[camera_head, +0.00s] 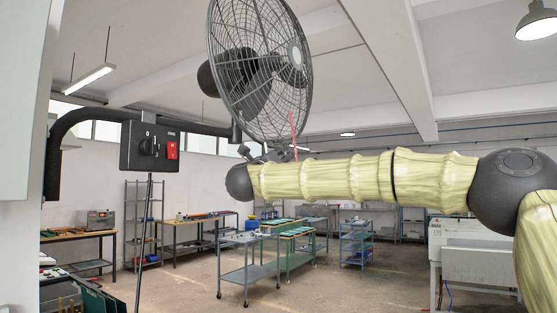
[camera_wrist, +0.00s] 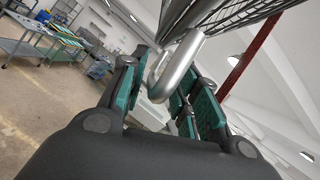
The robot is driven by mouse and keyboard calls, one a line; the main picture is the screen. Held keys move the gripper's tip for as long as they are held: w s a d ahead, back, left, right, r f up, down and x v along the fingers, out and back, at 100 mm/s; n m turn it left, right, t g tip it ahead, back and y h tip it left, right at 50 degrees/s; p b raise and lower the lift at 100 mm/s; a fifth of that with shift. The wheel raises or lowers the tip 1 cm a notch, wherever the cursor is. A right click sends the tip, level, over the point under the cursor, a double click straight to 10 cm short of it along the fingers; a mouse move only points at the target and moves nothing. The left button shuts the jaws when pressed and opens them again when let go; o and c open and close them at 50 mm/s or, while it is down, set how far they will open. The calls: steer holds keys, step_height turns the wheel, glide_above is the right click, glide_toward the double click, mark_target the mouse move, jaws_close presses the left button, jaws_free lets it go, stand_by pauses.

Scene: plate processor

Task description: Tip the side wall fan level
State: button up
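The side wall fan (camera_head: 262,55) hangs high in the head view, with a round wire cage and a dark motor (camera_head: 222,75) on its left. Its cage leans, the top further left than the bottom, and its face points right and slightly up. The wrist view shows part of its wire cage (camera_wrist: 235,15) and a bent silver metal tube (camera_wrist: 182,68). My gripper (camera_wrist: 163,78) has its green-padded fingers apart, with the tube's bent end between them. I cannot tell whether a pad touches it. In the head view, my gripper is below the cage, mostly hidden by my arm.
A dark pipe arm (camera_head: 95,118) carries a control box (camera_head: 150,147) with a knob and red switch left of the fan. A thin red rod (camera_head: 293,133) shows below the cage. Benches and carts (camera_head: 248,275) stand on the floor far below. A white panel edges the left.

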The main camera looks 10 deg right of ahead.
steer(key=shift+w+f, duration=0.1)
steer(key=shift+f, duration=0.05)
steer(key=shift+a+f, duration=0.1)
steer(key=shift+a, duration=0.05)
steer(key=v, duration=1.2)
